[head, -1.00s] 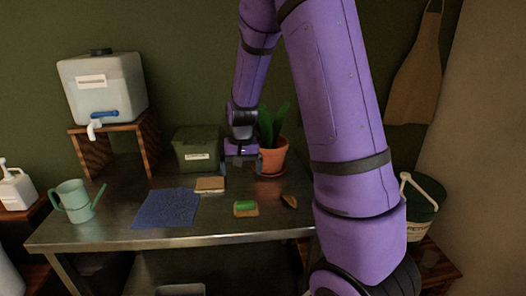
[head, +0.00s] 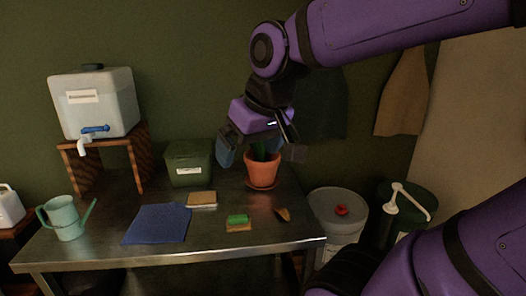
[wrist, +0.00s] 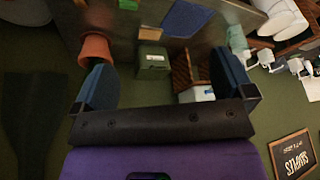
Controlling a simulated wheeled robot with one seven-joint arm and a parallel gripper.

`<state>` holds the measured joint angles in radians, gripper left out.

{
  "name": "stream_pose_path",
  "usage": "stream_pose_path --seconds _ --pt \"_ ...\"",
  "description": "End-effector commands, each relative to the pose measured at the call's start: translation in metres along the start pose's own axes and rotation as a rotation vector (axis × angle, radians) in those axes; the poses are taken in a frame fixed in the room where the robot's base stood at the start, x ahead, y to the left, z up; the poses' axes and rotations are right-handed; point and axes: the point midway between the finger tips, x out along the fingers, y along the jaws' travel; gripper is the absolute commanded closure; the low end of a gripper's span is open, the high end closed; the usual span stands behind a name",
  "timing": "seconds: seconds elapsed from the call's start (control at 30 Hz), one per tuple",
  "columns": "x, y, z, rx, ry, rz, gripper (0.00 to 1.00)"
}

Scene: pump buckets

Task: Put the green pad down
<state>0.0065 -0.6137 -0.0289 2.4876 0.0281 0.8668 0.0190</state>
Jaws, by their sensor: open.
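The green pad (head: 237,219) lies on a tan, sponge-like block (head: 239,228) on the metal table, right of the blue cloth. In the wrist view it shows small near the top edge (wrist: 168,2). My gripper (head: 262,152) is raised above the back of the table, in front of the potted plant, well apart from the pad. Its two blue-padded fingers are spread wide, with nothing between them in the wrist view (wrist: 165,88).
On the table (head: 100,236) are a blue cloth (head: 157,223), a tan pad (head: 202,199), a green box (head: 188,164), a potted plant (head: 262,170), a brown scoop-like piece (head: 282,214) and a watering can (head: 66,218). A water tank (head: 95,104) stands left. Buckets (head: 338,212) stand right.

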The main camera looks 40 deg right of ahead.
Motion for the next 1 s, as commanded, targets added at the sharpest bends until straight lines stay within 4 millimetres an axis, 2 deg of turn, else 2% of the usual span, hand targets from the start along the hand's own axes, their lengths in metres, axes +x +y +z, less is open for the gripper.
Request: stream_pose_path --seconds 0.1,0.3,1.0 --pt "-0.014 -0.004 0.02 -0.038 0.036 0.009 0.0" --pt "-0.023 -0.005 0.035 -0.069 0.059 0.02 0.0" --pt "-0.023 -0.005 0.036 -0.07 0.06 0.021 0.0"
